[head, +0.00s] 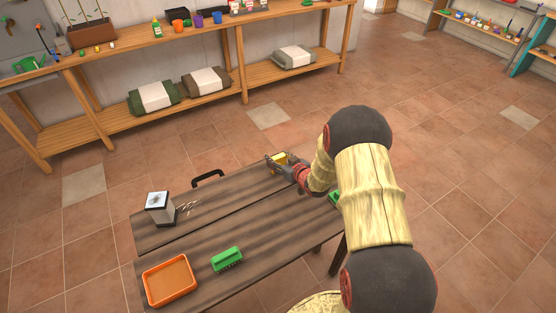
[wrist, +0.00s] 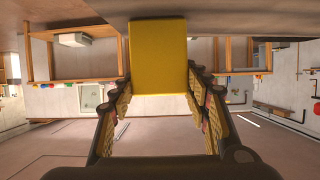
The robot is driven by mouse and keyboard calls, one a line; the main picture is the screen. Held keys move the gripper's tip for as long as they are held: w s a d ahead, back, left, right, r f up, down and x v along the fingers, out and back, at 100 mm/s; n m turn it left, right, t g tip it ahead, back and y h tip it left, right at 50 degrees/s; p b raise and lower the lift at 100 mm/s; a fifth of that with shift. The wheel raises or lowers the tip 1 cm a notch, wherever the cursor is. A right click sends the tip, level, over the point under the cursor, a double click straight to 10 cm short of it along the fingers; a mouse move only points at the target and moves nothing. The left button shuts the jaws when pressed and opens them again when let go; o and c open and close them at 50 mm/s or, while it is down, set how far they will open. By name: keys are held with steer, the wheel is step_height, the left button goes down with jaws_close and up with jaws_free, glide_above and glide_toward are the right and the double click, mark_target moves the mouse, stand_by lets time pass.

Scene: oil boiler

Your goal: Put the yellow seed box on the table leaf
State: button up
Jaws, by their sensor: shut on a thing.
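The yellow seed box (head: 279,158) is at the far right end of the dark wooden table in the head view. My gripper (head: 279,163) is shut on it there, with the arm reaching in from the right. In the wrist view the yellow box (wrist: 158,57) sits between the two fingers of my gripper (wrist: 160,85). The table leaf looks like the back strip of the table (head: 235,195), beyond a long seam. I cannot tell whether the box touches the wood or hangs just above it. The fingers hide part of the box in the head view.
On the table stand a grey-white canister (head: 159,207), a green brush (head: 227,259) and an orange tray (head: 169,281). A black handle (head: 208,177) rises at the back edge. A green thing (head: 335,197) is partly hidden by my arm. The leaf's middle is clear.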

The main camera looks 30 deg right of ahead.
steer(key=shift+f, duration=0.1)
steer(key=o, duration=1)
steer(key=shift+o, duration=0.2)
